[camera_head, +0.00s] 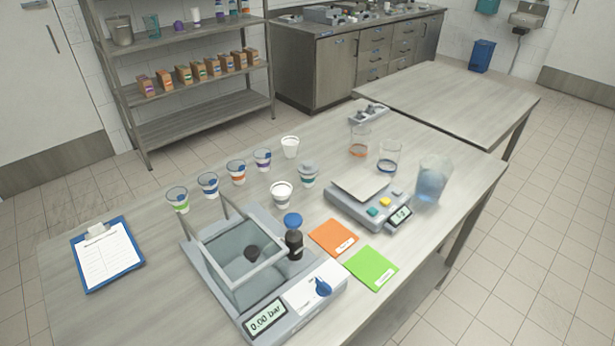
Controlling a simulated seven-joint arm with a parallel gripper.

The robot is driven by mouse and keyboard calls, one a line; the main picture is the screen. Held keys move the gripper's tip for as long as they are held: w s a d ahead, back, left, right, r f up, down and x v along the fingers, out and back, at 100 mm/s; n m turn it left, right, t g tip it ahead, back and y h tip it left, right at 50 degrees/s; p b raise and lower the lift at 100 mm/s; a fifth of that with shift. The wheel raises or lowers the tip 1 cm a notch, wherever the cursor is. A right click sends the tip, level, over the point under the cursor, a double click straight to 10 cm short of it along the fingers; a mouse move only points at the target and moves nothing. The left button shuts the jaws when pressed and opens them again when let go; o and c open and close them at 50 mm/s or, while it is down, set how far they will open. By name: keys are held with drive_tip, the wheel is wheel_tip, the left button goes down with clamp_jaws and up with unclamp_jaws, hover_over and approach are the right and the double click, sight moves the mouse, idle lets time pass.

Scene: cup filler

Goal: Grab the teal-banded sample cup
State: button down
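The teal-banded sample cup (308,175) stands upright on the table (395,270), near its middle. It is to the right of the other cups and left of the grey scale. A white cup (281,194) stands to its lower left, and another white cup (290,147) is behind it, to its upper left. My gripper is not in view, so its place and state cannot be seen.
A scale (370,204), a clear beaker (389,157) and a framed vacuum device (235,265) surround the area.

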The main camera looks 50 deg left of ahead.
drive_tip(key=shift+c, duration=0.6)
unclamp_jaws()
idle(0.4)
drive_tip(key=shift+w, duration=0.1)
